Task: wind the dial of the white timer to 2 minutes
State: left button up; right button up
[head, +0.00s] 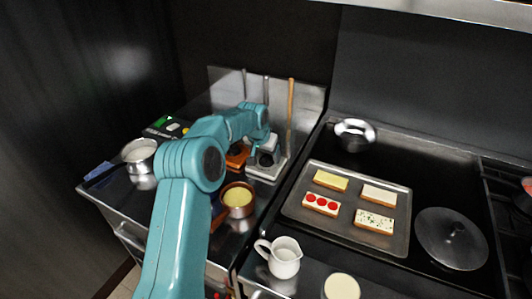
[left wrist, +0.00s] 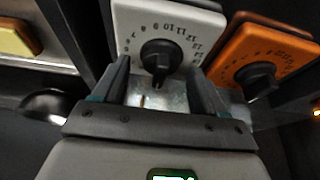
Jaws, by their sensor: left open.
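The white timer (head: 268,171) stands at the back of the steel counter, below the upright utensils. In the left wrist view its white face (left wrist: 135,20) carries black numbers, with 7 through 12 roughly legible, and a black dial (left wrist: 160,55). A pale mark shows on the dial's lower part; I cannot tell which number it points to. My left gripper (head: 264,146) is over the white timer in the head view. In the left wrist view my left gripper (left wrist: 161,72) is open, one finger on each side of the dial, with gaps showing. My right gripper is in neither view.
An orange timer (left wrist: 280,48) stands close beside the white one. A pot of yellow contents (head: 238,198), a saucepan (head: 140,155) and a white jug (head: 284,258) stand nearby. A tray (head: 347,217) of topped slices lies right, beside a dark lid (head: 452,238).

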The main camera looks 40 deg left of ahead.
pick_arm(q)
jog(key=shift+s, duration=0.1)
jog(key=shift+w+f, duration=0.25)
jog(key=c, duration=0.4)
jog(key=shift+s+r, duration=0.1)
jog(key=c, duration=0.7)
jog(key=shift+o, duration=0.2)
jog(key=shift+m, duration=0.3)
jog(key=shift+a+m+h+p, duration=0.1)
jog(key=shift+m+h+p, duration=0.45)
jog(key=shift+m, duration=0.65)
jog(key=shift+m+h+p, duration=0.75)
jog(key=shift+m, duration=1.25)
